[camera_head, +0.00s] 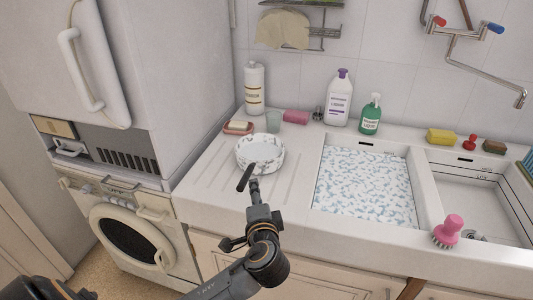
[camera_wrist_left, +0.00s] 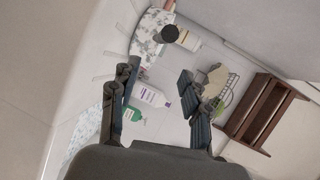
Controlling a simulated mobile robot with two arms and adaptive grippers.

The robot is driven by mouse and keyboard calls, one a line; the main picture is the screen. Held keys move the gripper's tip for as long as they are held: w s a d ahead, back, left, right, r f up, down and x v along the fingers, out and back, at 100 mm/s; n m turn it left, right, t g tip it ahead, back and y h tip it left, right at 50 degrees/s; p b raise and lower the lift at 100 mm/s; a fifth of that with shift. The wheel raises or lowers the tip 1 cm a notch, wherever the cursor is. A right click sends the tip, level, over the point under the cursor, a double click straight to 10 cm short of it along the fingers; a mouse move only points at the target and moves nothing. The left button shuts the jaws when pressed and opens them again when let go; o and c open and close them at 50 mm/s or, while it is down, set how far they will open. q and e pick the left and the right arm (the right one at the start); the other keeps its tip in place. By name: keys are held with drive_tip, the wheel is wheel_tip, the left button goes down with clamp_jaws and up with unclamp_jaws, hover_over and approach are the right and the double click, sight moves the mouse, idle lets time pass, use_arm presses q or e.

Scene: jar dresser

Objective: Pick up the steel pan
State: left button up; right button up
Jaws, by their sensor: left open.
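The steel pan (camera_head: 261,152) sits on the ribbed drainboard left of the sink, with white and grey flecks over it. A dark bar (camera_head: 246,177), which looks like its handle, sticks out toward the front. My left gripper (camera_head: 254,187) is in front of the pan, close to this bar; I cannot tell whether they touch. In the left wrist view my left gripper (camera_wrist_left: 158,92) is open with nothing between its fingers. The pan (camera_wrist_left: 150,32) and the round dark handle end (camera_wrist_left: 170,33) show beyond the fingertips. My right gripper is not in view.
Right of the pan is a basin of foamy water (camera_head: 365,188). A soap dish (camera_head: 238,128), a glass (camera_head: 273,121) and a pink sponge (camera_head: 296,117) stand behind it. Bottles line the wall: white (camera_head: 254,88), purple-capped (camera_head: 339,98), green (camera_head: 371,115). A tall appliance (camera_head: 165,75) is at left.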

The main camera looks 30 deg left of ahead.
sight(250, 170)
use_arm(q)
drive_tip(key=x, duration=0.4)
drive_tip(key=shift+w+a+p, duration=0.1)
drive_tip(key=shift+a+p, duration=0.3)
drive_tip(key=shift+a, duration=0.15)
drive_tip(key=shift+x, duration=1.2)
drive_tip(key=shift+w+a+f, duration=0.1)
drive_tip(key=shift+w+a, duration=0.05)
drive_tip(key=shift+w, duration=0.3)
drive_tip(key=p+x, duration=0.1)
drive_tip(key=x, duration=0.3)
drive_tip(key=shift+a+f+p, duration=0.1)
drive_tip(key=shift+a+p, duration=0.05)
drive_tip(key=shift+p, duration=0.25)
drive_tip(key=shift+w+a+f, duration=0.1)
drive_tip(key=shift+w+a, duration=0.05)
drive_tip(key=shift+w, duration=0.1)
drive_tip(key=shift+c, duration=0.7)
clamp_jaws()
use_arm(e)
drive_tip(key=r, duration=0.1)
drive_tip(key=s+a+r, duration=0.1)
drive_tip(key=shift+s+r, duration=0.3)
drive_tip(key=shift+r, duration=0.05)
